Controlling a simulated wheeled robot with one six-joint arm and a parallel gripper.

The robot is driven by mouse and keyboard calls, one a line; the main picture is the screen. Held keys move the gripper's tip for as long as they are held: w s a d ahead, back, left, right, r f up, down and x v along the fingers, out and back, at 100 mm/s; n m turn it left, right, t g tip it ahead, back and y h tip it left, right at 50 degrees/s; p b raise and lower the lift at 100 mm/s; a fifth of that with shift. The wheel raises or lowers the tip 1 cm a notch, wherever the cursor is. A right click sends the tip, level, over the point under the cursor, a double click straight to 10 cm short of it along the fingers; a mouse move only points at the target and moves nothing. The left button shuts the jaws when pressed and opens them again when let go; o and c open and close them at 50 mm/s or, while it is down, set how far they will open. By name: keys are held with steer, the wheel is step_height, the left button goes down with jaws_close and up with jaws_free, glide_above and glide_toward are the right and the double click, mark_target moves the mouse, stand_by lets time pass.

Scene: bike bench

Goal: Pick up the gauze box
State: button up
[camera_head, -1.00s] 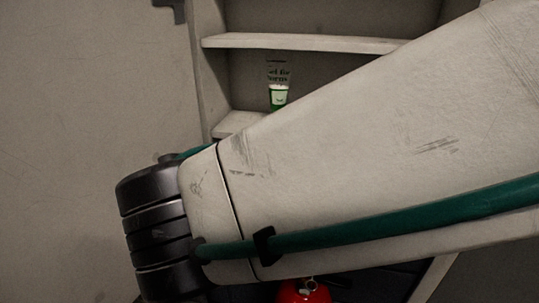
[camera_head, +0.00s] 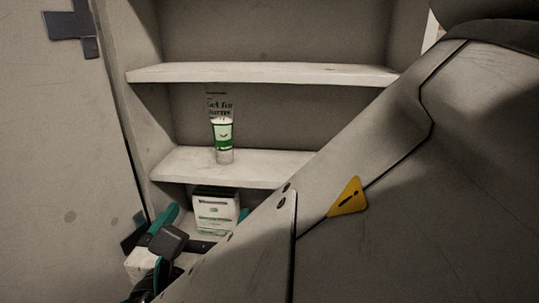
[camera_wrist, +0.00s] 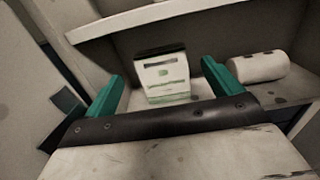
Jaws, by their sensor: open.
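The gauze box (camera_head: 215,208), white with green print and a dark top, stands upright on the low shelf in the head view. In the wrist view the gauze box (camera_wrist: 164,76) stands ahead of my gripper, between the lines of its two teal fingers. My gripper (camera_wrist: 160,82) is open and empty, and the box looks beyond the fingertips. In the head view my gripper (camera_head: 190,226) is at the lower left, just in front of the box. My arm and gripper hide part of the shelf and the box's lower edge.
A green and white gel tube (camera_head: 222,135) stands on the shelf (camera_head: 265,167) above the box. A white roll (camera_wrist: 258,67) lies to the right of the box on the same shelf. The upper shelf board (camera_wrist: 150,17) and the cabinet's left side wall bound the space.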

mark_target(219, 192)
steer(key=w, duration=0.7)
steer(key=shift+d+r, duration=0.1)
steer(key=shift+d, duration=0.25)
steer(key=c, duration=1.1)
